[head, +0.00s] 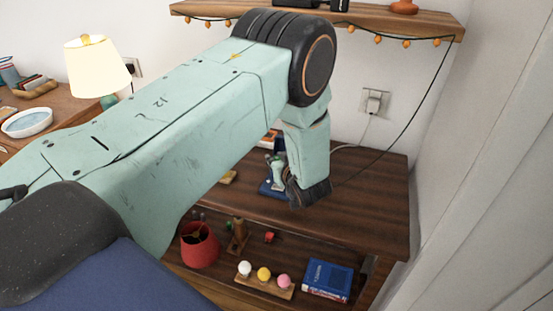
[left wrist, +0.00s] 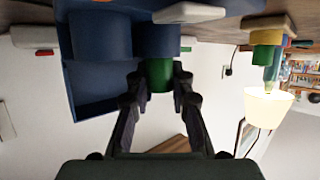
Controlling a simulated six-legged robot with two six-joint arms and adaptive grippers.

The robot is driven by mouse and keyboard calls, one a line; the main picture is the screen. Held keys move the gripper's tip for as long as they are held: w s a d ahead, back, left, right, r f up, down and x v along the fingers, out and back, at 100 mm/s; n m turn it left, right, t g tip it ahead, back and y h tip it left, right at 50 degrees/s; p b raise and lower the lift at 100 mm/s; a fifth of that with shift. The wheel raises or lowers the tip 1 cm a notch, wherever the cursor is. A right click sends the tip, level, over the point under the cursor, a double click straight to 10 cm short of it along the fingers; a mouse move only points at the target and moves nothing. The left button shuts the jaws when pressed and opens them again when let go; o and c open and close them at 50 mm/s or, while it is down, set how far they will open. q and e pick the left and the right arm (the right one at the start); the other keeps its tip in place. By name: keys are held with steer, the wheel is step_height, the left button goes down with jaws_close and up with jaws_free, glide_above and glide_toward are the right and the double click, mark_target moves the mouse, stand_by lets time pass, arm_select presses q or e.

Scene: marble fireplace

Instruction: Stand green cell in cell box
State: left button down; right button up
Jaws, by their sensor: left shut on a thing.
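The green cell (left wrist: 159,75) shows in the left wrist view between the fingertips of my left gripper (left wrist: 159,82), which is shut on it. The cell lines up with one round blue socket (left wrist: 158,40) of the blue cell box (left wrist: 92,92), right against it; I cannot tell how deep it sits. Another round blue part (left wrist: 100,38) is beside that socket. In the head view my left gripper (head: 283,180) points down at the cell box (head: 265,189) on the dark wooden top, and my arm hides much of both. My right gripper is not in view.
On the lower shelf are a red lampshade (head: 199,246), a rack of coloured balls (head: 264,275) and a blue book (head: 328,277). A lit lamp (head: 96,65) stands at left. The dark top (head: 375,190) is clear at right.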

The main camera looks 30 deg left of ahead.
arm_select(q)
steer(key=shift+f, duration=0.4)
steer(key=c, duration=1.1)
jaws_free()
steer(key=shift+f, duration=0.1)
steer(key=shift+s, duration=0.1)
steer(key=shift+d, duration=0.15)
steer(key=shift+v, duration=3.65)
steer(key=shift+r, duration=0.25)
steer(key=shift+f, duration=0.1)
